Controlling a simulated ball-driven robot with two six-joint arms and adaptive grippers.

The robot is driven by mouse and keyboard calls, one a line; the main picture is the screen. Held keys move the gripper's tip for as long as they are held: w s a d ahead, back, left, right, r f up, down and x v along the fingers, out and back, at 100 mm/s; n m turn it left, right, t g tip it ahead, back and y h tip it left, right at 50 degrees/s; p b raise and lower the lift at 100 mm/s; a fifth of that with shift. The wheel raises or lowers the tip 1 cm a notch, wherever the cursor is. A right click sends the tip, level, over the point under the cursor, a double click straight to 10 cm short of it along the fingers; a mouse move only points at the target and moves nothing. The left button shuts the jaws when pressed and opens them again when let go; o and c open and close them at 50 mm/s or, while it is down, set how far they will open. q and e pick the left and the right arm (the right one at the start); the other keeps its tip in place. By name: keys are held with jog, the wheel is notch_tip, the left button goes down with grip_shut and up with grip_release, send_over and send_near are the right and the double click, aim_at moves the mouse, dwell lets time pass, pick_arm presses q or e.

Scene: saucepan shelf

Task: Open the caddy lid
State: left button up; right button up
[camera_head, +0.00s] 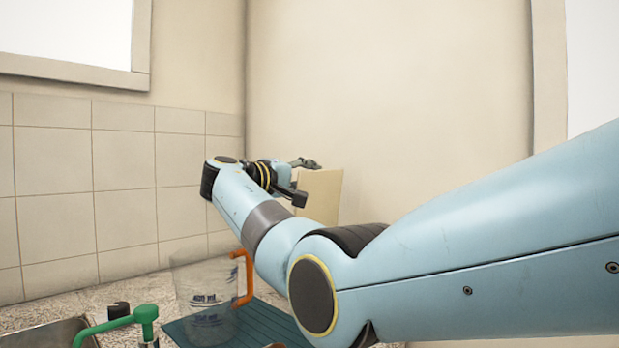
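A flat beige panel (322,192) stands upright and slightly tilted near the corner, behind my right arm; it may be the caddy lid. The caddy's body is not visible, and my arm covers the area below the panel. My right gripper (302,181) is at the panel's left and upper edge. Its two dark fingers are spread apart, one above the other, and I see nothing held between them. I cannot tell whether it touches the panel. My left gripper is not in view.
A clear measuring jug (203,300) with an orange handle (243,278) stands on a teal ribbed mat (262,326), close under my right arm. A green tap (144,315) and a metal sink (45,337) are at the lower left. Tiled wall (127,217) lies behind.

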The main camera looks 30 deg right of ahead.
jog(key=shift+a+f, duration=0.15)
jog(key=shift+f, duration=0.05)
jog(key=v, duration=1.2)
jog(key=shift+w, duration=0.1)
